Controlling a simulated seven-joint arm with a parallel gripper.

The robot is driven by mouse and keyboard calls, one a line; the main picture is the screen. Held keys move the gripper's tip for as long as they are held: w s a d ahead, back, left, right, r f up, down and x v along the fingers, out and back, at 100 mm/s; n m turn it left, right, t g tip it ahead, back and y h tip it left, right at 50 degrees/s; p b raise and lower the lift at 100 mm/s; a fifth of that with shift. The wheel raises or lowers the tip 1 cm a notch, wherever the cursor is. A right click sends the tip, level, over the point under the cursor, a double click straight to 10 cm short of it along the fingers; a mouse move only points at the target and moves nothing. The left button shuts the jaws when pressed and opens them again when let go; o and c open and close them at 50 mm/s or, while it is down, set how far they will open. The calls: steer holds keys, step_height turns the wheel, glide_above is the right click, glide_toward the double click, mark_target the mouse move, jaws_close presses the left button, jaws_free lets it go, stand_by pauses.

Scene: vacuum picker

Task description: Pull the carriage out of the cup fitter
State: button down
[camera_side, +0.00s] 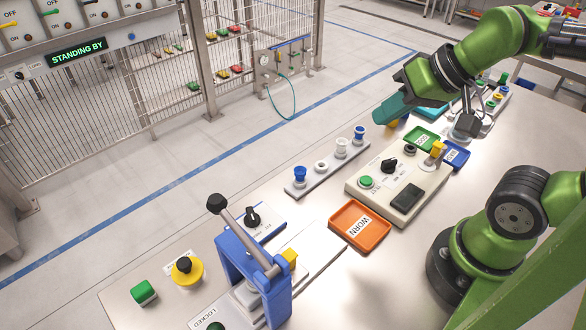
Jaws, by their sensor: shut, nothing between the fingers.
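The cup fitter is a blue arched frame (228,252) at the lower middle, with a grey lever (243,232) ending in a black knob. A yellow block (290,258), which looks like the carriage's grip, shows at the fitter's right side. A pale slide plate (318,240) runs from there. The frame and lever hide most of the carriage. My gripper (381,115), with teal fingers, is shut and empty. It is up and to the right, above the table's far edge and well apart from the fitter.
An orange WORN tray (336,226) lies right of the fitter. Behind it stand a control box (374,198) and a rail of several cups (320,166). A grey tool head (467,123) stands farther right.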

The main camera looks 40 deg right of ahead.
stand_by(0.4)
steer(key=c, duration=1.5)
jaws_free()
steer(key=shift+a+f, duration=0.15)
steer(key=shift+a, duration=0.15)
steer(key=o, duration=0.5)
steer(key=w+a+f+n+g, duration=0.2)
steer(key=a+f+n+g, duration=0.1)
steer(key=a, duration=0.7)
steer(key=shift+a+n+g+y, duration=0.35)
steer(key=shift+n+g, duration=0.25)
steer(key=shift+g, duration=0.1)
steer(key=g+h, duration=0.3)
glide_above(290, 255)
steer(key=shift+f, duration=1.4)
step_height(290, 255, down, 16)
steer(key=shift+c, duration=0.2)
jaws_close()
